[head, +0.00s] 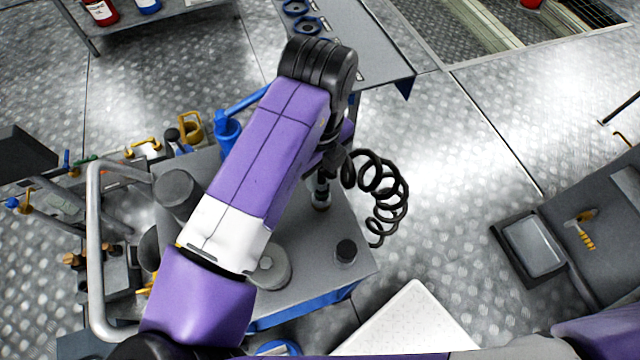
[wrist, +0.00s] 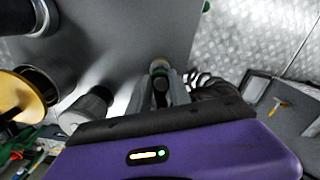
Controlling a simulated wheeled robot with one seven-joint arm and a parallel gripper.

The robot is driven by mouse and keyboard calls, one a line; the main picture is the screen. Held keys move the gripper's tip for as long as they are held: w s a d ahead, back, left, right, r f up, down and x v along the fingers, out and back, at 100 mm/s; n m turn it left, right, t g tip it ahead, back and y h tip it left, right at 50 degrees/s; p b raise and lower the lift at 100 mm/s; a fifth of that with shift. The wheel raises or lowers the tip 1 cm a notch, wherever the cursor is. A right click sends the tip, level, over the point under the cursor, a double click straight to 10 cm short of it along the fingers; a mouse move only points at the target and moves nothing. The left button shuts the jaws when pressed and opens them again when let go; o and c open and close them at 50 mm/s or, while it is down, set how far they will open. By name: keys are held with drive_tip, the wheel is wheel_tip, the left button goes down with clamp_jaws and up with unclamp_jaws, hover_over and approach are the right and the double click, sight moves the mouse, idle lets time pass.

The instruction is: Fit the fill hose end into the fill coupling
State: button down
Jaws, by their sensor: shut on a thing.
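My gripper (head: 328,165) is over the grey top of a box-shaped unit (head: 315,235), partly behind my purple arm. It is shut on the black fill hose end, which shows between the fingers in the wrist view (wrist: 160,88). The black coiled hose (head: 385,190) hangs to the right of the gripper and also shows in the wrist view (wrist: 207,84). I cannot tell whether these belong to the fill coupling or whether the hose end is seated.
A black cap (head: 346,251), a round grey cap (head: 272,268) and a dark cylinder (head: 177,190) stand on the unit. A grey tube rail (head: 95,250) is at its left. A bench (head: 350,50) is behind. Open plate floor lies to the right.

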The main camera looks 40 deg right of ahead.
drive_tip(key=shift+d+r+p, duration=0.1)
drive_tip(key=shift+r+p, duration=1)
drive_tip(key=shift+r, duration=0.6)
drive_tip(key=shift+r+p, duration=1.45)
drive_tip(key=shift+r, duration=0.55)
drive_tip(key=shift+s+f, duration=0.1)
